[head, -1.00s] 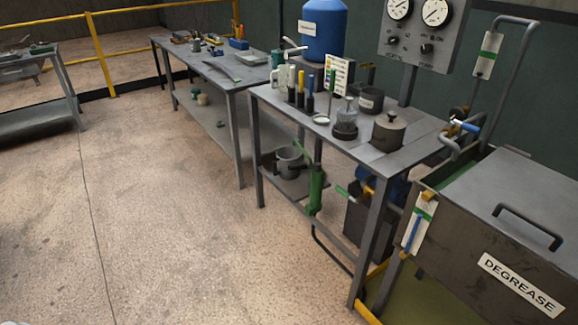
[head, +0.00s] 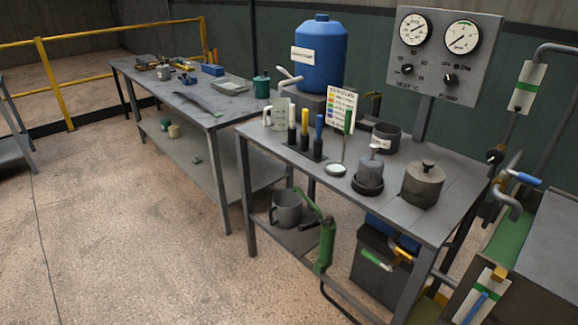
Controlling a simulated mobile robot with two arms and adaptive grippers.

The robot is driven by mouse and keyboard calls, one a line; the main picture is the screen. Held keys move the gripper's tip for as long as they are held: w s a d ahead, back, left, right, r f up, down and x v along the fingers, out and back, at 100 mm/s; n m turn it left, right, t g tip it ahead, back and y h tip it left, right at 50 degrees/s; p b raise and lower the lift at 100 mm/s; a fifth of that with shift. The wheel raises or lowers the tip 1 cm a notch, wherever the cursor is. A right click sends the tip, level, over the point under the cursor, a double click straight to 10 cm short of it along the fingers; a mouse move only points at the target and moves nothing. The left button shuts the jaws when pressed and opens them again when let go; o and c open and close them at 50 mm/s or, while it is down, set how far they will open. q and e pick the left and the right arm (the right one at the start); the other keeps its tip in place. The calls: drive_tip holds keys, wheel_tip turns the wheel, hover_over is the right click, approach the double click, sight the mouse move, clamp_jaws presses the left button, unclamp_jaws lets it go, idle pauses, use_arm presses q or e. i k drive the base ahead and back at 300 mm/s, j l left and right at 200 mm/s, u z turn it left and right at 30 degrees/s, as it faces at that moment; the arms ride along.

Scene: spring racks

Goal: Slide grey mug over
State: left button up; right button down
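A grey mug (head: 286,208) stands upright on the lower shelf of the near workbench, towards its left end. A pale grey-green mug (head: 277,114) stands on the bench top at the left, under the tap of the blue tank. A dark grey mug-like pot (head: 386,136) with a white label stands further back on the same top. A small grey mug (head: 163,73) is on the far bench. Which one is the task's grey mug I cannot tell. Neither of my grippers shows in the head view.
The near bench top (head: 448,222) also holds colored markers, a color chart, a round mirror, a glass bottle in a dark dish and a lidded pot (head: 422,184). A green-handled pump (head: 325,240) stands at the bench front. The floor (head: 130,230) at left is clear.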

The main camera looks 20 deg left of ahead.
sight(287, 204)
drive_tip(key=i+j, duration=0.25)
drive_tip(key=j, duration=0.2)
drive_tip(key=i+j, duration=0.25)
drive_tip(key=j, duration=0.15)
drive_tip(key=i+j, duration=0.25)
drive_tip(key=j, duration=0.2)
drive_tip(key=i+j, duration=0.25)
drive_tip(key=j, duration=0.2)
drive_tip(key=i+j, duration=0.25)
drive_tip(key=j, duration=0.15)
